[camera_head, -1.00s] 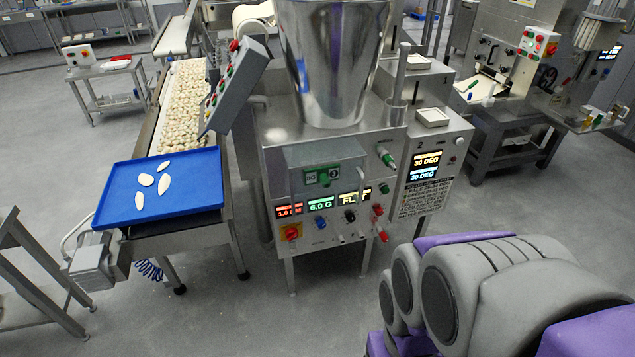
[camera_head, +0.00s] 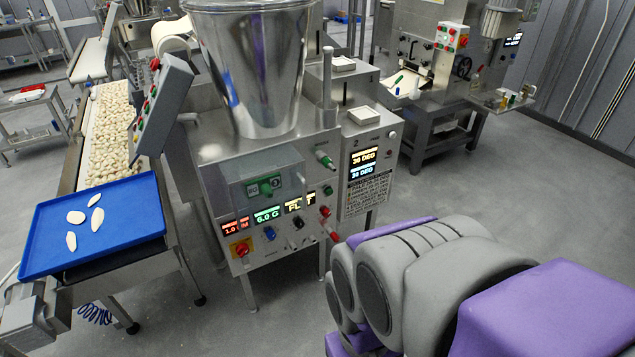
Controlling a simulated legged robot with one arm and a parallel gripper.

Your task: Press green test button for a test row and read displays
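The filling machine (camera_head: 225,160) stands in the middle, with a large steel hopper (camera_head: 250,80) on top. Its front panel has a red display (camera_head: 230,227) that seems to read 1.0, a green display (camera_head: 267,214) reading 6.0 G and a yellow display (camera_head: 299,203) that is partly blocked. A side box carries two displays reading 30 DEG (camera_head: 363,157) above a printed label (camera_head: 367,194). My gripper is not in view; only my folded arm shows at lower right.
Another machine (camera_head: 440,60) stands behind right. The floor (camera_head: 520,190) at right is clear.

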